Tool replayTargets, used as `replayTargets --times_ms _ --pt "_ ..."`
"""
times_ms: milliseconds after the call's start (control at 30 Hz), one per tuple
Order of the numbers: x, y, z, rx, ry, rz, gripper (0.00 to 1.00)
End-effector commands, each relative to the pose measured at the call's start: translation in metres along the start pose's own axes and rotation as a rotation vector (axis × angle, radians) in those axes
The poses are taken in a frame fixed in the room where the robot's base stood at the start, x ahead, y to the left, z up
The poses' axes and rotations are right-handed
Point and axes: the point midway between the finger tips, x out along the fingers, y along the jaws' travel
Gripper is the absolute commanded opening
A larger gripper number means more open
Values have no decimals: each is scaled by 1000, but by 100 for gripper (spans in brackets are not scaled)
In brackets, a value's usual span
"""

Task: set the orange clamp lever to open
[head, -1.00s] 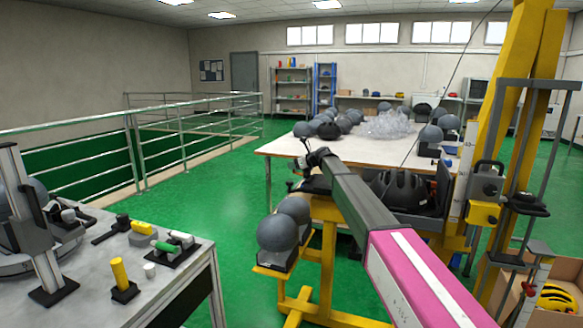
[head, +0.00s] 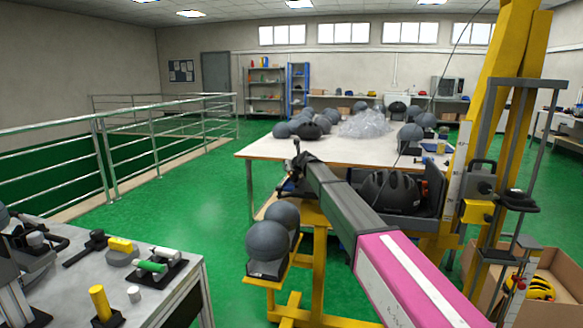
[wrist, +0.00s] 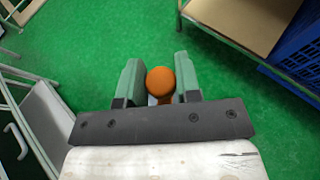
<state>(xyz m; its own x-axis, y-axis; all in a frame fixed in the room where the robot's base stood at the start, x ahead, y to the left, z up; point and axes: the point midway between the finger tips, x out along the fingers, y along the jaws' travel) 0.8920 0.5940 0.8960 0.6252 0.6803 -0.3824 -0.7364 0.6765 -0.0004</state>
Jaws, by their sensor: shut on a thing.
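In the wrist view, my gripper (wrist: 160,88) is shut on the round orange knob (wrist: 160,80) of the clamp lever. One grey-green finger is on each side of the knob. Only a short bit of orange shows below the knob; the rest of the lever is hidden behind the gripper's dark crossbar, so its angle cannot be read. In the head view I cannot make out the orange lever or the fingers.
The yellow drop tower (head: 497,110) stands at the right, with a cardboard box (head: 565,262) beside it. A white table (head: 262,150) with grey headforms is behind. A grey bench (head: 160,292) with tools is at the lower left. Green floor lies between.

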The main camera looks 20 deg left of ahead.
Motion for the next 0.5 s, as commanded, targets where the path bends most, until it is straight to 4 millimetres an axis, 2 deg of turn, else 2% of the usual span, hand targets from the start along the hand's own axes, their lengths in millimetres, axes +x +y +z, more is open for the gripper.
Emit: replayTargets --times_ms 367,400,433,467,500 --pt "0 0 -1 2 1 -4 0" --pt "0 0 -1 2 1 -4 38" --pt "0 0 -1 2 1 -4 47" --pt "0 0 -1 2 1 -4 53" --pt "0 0 -1 2 1 -4 53"
